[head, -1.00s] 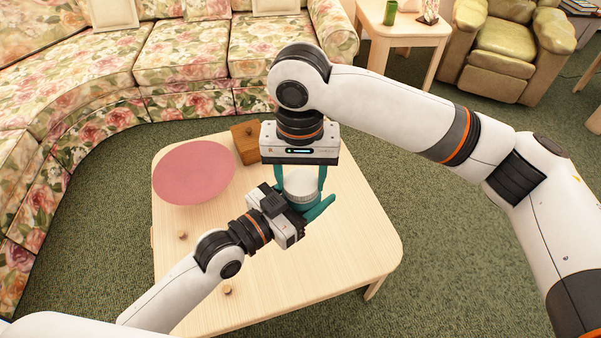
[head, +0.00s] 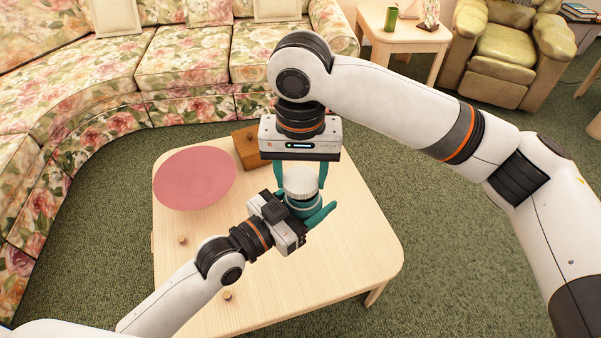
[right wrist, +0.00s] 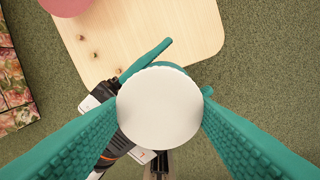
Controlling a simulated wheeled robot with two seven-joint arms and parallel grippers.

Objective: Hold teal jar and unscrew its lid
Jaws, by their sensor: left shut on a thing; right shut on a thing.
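The teal jar (head: 302,211) is upright above the table, between the teal fingers of my left gripper (head: 309,208), which is shut on it from the side. The white lid (head: 301,180) is at the top of the jar. My right gripper (head: 301,174) points straight down and is shut on the lid, one finger on each side. A pale band shows between lid and jar body; I cannot tell if the lid is fully clear of it. In the right wrist view the lid (right wrist: 159,107) is a round white disc that hides most of the jar.
The light wooden table (head: 345,250) has a pink round plate-like thing (head: 194,178) and a brown wooden box (head: 248,150) at its far left. Small wooden knobs (head: 182,240) lie at the left. The table's right side is bare. A floral sofa (head: 190,60) stands behind.

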